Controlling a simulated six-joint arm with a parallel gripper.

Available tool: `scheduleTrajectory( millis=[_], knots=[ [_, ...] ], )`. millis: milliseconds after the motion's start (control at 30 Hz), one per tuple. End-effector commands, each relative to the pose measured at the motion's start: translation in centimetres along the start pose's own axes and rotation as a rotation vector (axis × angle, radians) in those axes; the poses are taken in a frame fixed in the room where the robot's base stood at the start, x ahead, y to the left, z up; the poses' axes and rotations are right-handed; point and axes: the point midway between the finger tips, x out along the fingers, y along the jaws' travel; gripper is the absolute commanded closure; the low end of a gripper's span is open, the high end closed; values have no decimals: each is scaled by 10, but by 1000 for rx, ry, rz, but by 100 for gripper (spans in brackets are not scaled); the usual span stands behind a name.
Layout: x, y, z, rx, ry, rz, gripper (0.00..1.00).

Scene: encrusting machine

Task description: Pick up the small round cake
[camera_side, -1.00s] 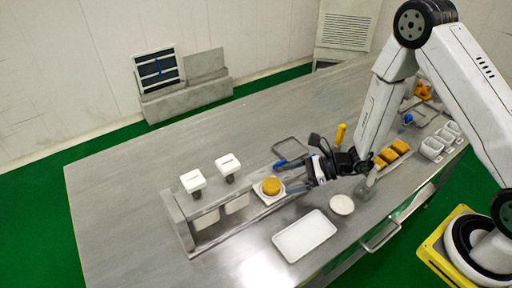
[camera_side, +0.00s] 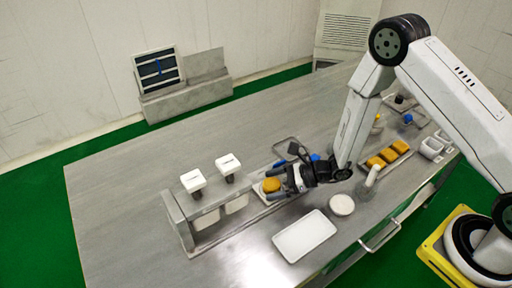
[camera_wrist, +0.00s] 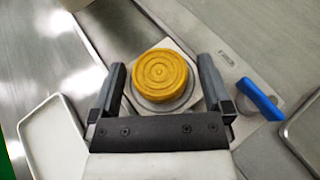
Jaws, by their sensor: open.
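The small round cake (camera_side: 271,185) is golden yellow with ring marks on top. It sits on a small light square plate with a round pad, at the end of the machine's rail. In the wrist view the cake (camera_wrist: 160,75) lies ahead of and between my two fingers. My gripper (camera_side: 274,182) reaches in from the right, low over the table, and its fingers partly hide the plate in the side view. In the wrist view my gripper (camera_wrist: 163,82) is open, with a gap between each finger and the cake. I cannot tell whether the fingertips are level with it.
Two white hoppers (camera_side: 193,181) stand on the machine to the left. A white tray (camera_side: 304,236) and a round white dish (camera_side: 342,205) lie in front. A blue handle (camera_wrist: 260,98) is close to the right finger. Several yellow loaves (camera_side: 388,155) sit at the right.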

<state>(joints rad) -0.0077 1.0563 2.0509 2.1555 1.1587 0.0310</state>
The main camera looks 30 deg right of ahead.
Motion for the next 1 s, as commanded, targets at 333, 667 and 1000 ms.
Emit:
scheduleTrajectory(
  millis=[333,667,1000],
  knots=[
    [0,0,0,0,0,0,0],
    [0,0,0,0,0,0,73],
    [-1,0,1,0,-1,0,86]
  ],
)
